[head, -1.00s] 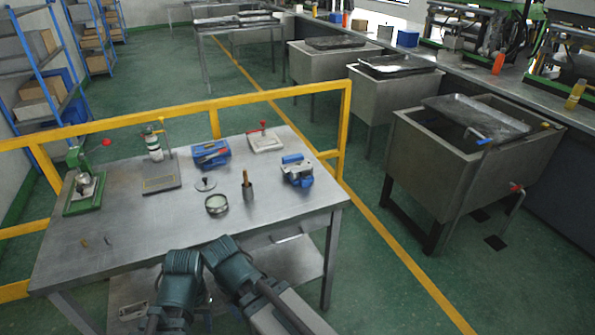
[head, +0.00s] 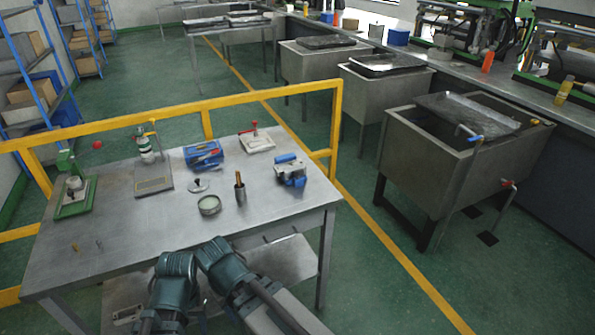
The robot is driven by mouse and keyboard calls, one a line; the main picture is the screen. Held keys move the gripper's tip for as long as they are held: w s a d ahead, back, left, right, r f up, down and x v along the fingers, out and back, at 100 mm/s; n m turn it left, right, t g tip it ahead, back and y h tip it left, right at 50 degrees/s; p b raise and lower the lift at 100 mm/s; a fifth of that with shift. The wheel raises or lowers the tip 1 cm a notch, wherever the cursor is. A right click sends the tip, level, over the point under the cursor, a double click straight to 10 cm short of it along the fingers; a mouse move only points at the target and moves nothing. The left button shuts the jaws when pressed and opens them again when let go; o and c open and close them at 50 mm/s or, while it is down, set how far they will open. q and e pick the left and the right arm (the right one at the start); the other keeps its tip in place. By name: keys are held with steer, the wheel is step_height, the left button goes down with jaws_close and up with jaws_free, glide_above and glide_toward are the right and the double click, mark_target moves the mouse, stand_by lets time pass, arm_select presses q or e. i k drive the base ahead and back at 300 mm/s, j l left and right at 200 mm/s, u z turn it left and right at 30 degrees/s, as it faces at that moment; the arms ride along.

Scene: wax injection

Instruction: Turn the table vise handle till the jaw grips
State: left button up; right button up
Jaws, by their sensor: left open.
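The table vise (head: 291,171), blue and grey, stands near the right end of the metal worktable (head: 120,240). Its jaw gap and handle are too small to make out clearly. The teal end of my left arm (head: 175,268) is low in the picture, at the table's front edge, well in front of the vise. Its jaws are open, though its fingers are hard to make out; nothing is seen held. The teal part of my right arm (head: 222,262) is just beside it; its gripper is not seen. Neither arm touches the vise.
A pot with a brown-handled tool (head: 240,190), a round tin (head: 209,205), a blue box (head: 204,153), a red-handled clamp (head: 256,141) and a green press (head: 75,190) share the table. A yellow rail (head: 265,94) runs behind. Steel tanks stand right; floor between is clear.

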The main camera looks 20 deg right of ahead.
mark_target(298, 173)
steer(key=i+l, duration=0.1)
steer(key=l, duration=0.35)
steer(key=i+l, duration=0.15)
steer(key=l, duration=0.25)
steer(key=i+l, duration=0.1)
steer(key=l, duration=0.35)
steer(key=i+l, duration=0.1)
steer(key=l, duration=0.3)
steer(key=i+l, duration=0.1)
steer(key=l, duration=0.35)
